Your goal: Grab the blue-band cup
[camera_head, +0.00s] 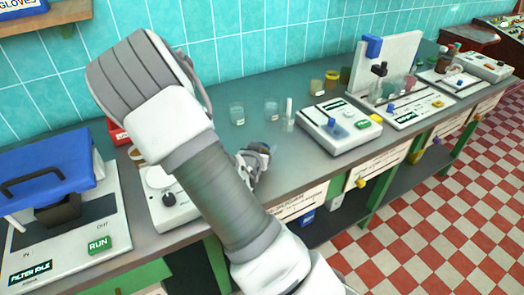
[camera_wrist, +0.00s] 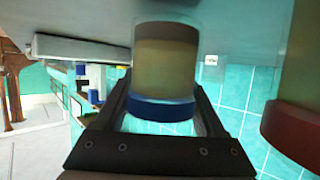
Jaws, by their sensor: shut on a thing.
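The blue-band cup (camera_wrist: 165,65) stands in the middle of the wrist view, with a yellowish, cloudy body and a blue band (camera_wrist: 162,108) towards the lower picture edge. My gripper (camera_wrist: 162,98) has a dark finger on each side of the cup and is shut on it near the band. The wrist picture looks upside down, with the grey counter surface at the top. I cannot tell whether the cup touches the counter. In the head view my arm crosses the middle, and I cannot make out the held cup there.
A vessel with a red-brown band (camera_wrist: 298,128) is close on the right in the wrist view. In the head view clear cups (camera_head: 237,114) stand on the counter near a white device (camera_head: 338,127). A blue-lidded machine (camera_head: 50,172) is at left.

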